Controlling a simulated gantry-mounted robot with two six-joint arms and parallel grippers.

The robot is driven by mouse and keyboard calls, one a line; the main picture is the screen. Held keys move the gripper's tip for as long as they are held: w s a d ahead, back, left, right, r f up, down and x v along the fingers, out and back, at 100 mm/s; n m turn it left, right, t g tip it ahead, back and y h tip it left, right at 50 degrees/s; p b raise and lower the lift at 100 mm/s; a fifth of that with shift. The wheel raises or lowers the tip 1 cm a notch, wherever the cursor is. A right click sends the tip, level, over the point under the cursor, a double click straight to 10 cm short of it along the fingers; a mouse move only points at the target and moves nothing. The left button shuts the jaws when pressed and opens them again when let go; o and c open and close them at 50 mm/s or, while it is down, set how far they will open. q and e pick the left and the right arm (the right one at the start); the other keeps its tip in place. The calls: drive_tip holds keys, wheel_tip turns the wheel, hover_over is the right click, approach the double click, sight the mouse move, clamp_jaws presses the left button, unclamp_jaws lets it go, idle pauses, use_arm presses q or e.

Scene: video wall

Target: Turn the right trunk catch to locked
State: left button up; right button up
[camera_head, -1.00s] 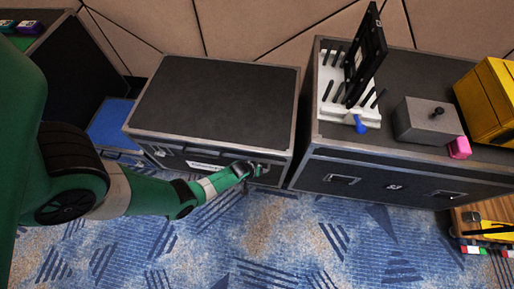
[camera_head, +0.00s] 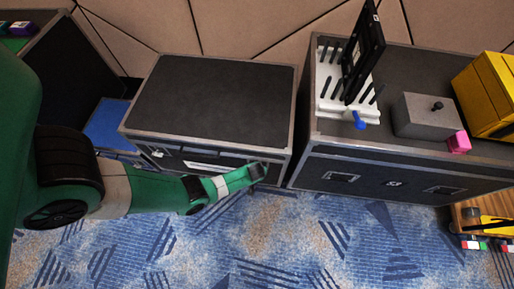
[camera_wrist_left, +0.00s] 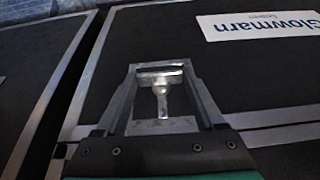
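The trunk (camera_head: 215,105) is a black case with grey metal edges, standing left of centre in the head view. Its right catch (camera_wrist_left: 160,98) is a silver T-shaped piece on a metal plate in the wrist view. My left gripper (camera_head: 262,172) is at the right end of the trunk's front. In the wrist view the fingers of my left gripper (camera_wrist_left: 159,66) are apart, one on each side of the catch. I cannot tell whether they touch it. The left catch (camera_head: 157,153) shows at the trunk's front left. My right gripper is not in view.
A second black case (camera_head: 410,165) stands to the right, across a narrow gap. It carries a white rack (camera_head: 345,112), a grey box (camera_head: 425,118), a pink block (camera_head: 459,142) and a yellow case (camera_head: 490,98).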

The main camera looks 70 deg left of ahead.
use_arm(q)
drive_tip(key=o, duration=0.4)
drive_tip(key=p+v, duration=1.1)
drive_tip(key=shift+d+r, duration=0.2)
drive_tip(key=shift+r, duration=0.1)
